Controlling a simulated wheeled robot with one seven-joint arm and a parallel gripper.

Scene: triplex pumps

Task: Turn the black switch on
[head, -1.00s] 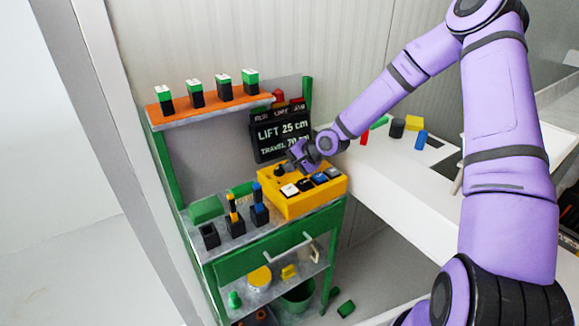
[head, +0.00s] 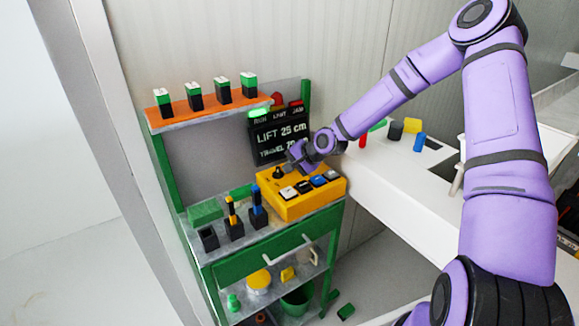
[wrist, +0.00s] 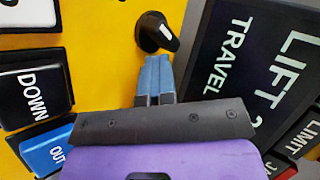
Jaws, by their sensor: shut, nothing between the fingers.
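The black switch (head: 278,173) is a rotary knob on the yellow control box (head: 312,207). In the wrist view the switch (wrist: 157,32) has a white mark and its pointed end faces the lower right. My gripper (head: 289,164) is shut and empty beside the switch, above the back of the box. In the wrist view the closed blue fingertips (wrist: 155,62) lie just below the switch; I cannot tell whether they touch it. A green lamp (head: 260,112) glows above the word RUN on the black display (head: 280,136).
Black, white and blue buttons (head: 304,186) line the front of the box. The display stands close behind my gripper. An orange shelf (head: 205,109) holds several green-and-black blocks at the left. A white counter (head: 390,185) lies to the right.

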